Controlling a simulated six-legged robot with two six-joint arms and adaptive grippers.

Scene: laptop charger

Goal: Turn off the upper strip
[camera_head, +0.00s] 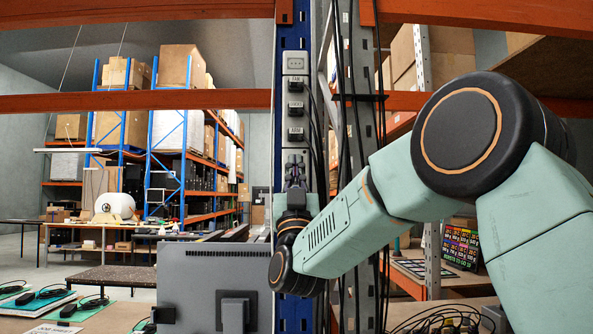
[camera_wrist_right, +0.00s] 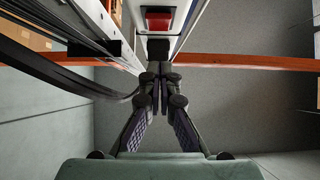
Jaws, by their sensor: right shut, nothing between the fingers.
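The upper strip (camera_head: 295,72) is a pale grey power strip mounted upright on a blue rack post. Its top socket looks empty, and several dark plugs sit below it. In the right wrist view, a red switch (camera_wrist_right: 158,19) in a white housing lies just beyond my right fingertips (camera_wrist_right: 160,82). A gap shows between the fingers and the red switch. The switch is not visible in the head view. My left gripper is out of view.
Dark cables (camera_head: 347,110) hang along the posts right of the strip. An orange beam (camera_head: 140,101) crosses at strip height. A grey monitor (camera_head: 205,290) stands at the lower left, with chargers (camera_head: 68,311) on the table beside it.

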